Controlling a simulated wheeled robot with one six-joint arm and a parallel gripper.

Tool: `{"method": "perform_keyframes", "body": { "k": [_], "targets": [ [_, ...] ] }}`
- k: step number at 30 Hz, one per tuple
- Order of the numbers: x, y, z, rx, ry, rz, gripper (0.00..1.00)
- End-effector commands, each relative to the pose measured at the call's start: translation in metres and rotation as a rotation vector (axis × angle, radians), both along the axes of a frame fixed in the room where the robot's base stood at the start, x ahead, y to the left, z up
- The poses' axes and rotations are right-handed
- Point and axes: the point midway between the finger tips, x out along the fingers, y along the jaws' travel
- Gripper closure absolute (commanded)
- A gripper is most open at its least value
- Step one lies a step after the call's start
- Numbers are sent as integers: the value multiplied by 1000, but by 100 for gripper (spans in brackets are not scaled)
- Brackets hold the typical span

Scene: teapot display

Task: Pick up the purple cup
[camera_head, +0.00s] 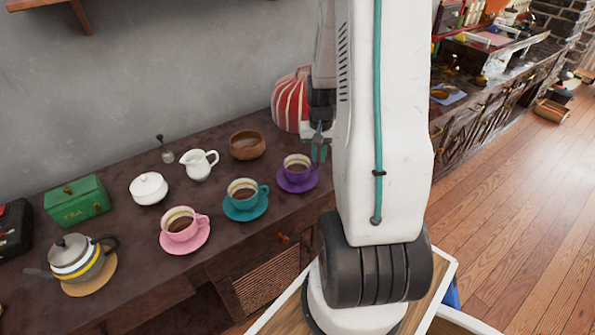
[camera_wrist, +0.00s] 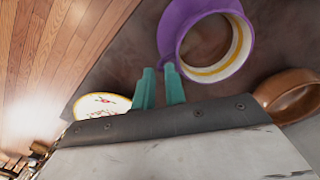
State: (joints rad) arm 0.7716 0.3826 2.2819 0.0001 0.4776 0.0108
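The purple cup (camera_head: 297,166) stands upright on a purple saucer (camera_head: 298,185) at the right end of the row of cups, with brown liquid inside. In the wrist view the purple cup (camera_wrist: 240,45) is at the top, showing a pale inner rim with a yellow stripe. My gripper (camera_head: 320,140) is just right of the cup in the head view, pointing down.
A teal cup (camera_head: 242,190) and a pink cup (camera_head: 181,222) stand on saucers to the left. A brown bowl (camera_head: 247,145), a white jug (camera_head: 200,164) and a red-striped object (camera_head: 292,100) are behind. A teapot (camera_head: 75,257) is far left.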

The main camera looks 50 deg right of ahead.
Motion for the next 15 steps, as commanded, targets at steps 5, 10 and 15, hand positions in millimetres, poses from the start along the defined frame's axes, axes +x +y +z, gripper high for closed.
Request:
{"method": "perform_keyframes", "body": {
  "k": [5, 10, 15],
  "targets": [
    [0, -1, -27, 3, 3, 0, 87],
    [0, -2, -46, 1, 1, 1, 87],
    [1, -2, -49, -1, -1, 1, 87]
  ]
}}
